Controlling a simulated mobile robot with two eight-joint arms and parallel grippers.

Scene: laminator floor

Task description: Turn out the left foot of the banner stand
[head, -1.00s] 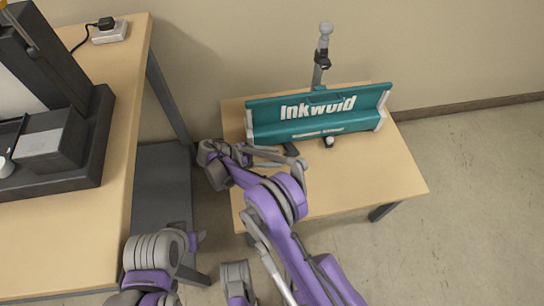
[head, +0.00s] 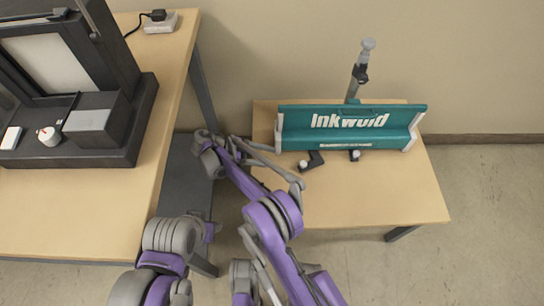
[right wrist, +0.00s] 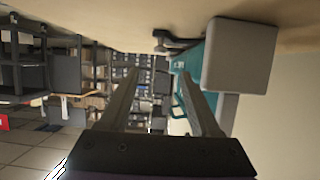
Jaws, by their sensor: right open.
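The teal banner stand base (head: 345,129), lettered "Inkwold", lies lengthwise on a small wooden table. Its left foot (head: 314,159) is a dark bar showing out in front of the base, at an angle, with a pale spot near its end. The right foot (head: 355,156) shows as a short dark piece at the base's front. My right gripper (head: 288,168) is open and empty, its fingers just left of the left foot, apparently apart from it. In the right wrist view, a dark foot (right wrist: 174,41) lies beyond the fingers, beside the base's grey end (right wrist: 240,57). My left gripper is out of view.
A grey pole (head: 360,70) stands behind the base. A wooden bench (head: 130,210) with a dark machine (head: 75,150) stands at left. The small table's front and right (head: 400,195) are clear. A wall is close behind.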

